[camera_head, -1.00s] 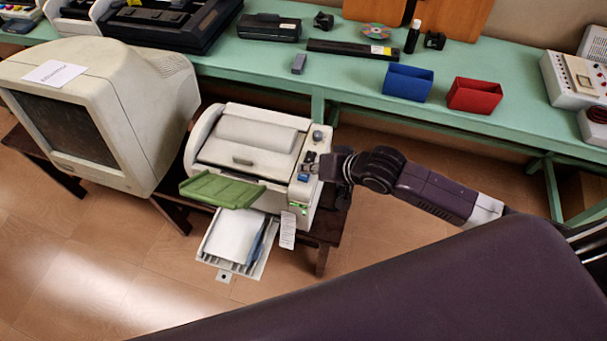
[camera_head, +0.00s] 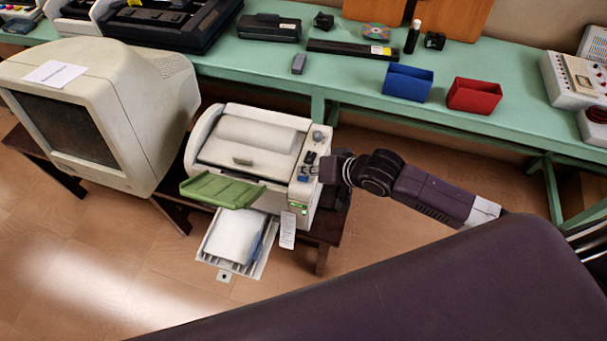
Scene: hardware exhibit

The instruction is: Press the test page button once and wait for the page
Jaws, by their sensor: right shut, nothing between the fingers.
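The white printer (camera_head: 252,146) stands on a low dark table, with a narrow control panel along its right side. On the panel are a grey knob (camera_head: 318,135), small dark buttons (camera_head: 310,157) and a blue button (camera_head: 303,179). A small green lit display (camera_head: 304,208) is on the front. The green output tray (camera_head: 222,190) looks empty. White paper (camera_head: 235,236) lies in the lower tray. My right gripper (camera_head: 314,170) is shut and empty, its tip at the panel beside the blue button; I cannot tell whether it touches. My left gripper is not in view.
A big beige monitor (camera_head: 97,112) stands close on the printer's left. A paper tag (camera_head: 288,230) hangs at the printer's front right corner. Behind is a green bench (camera_head: 345,85) with a blue bin (camera_head: 407,83) and a red bin (camera_head: 474,96).

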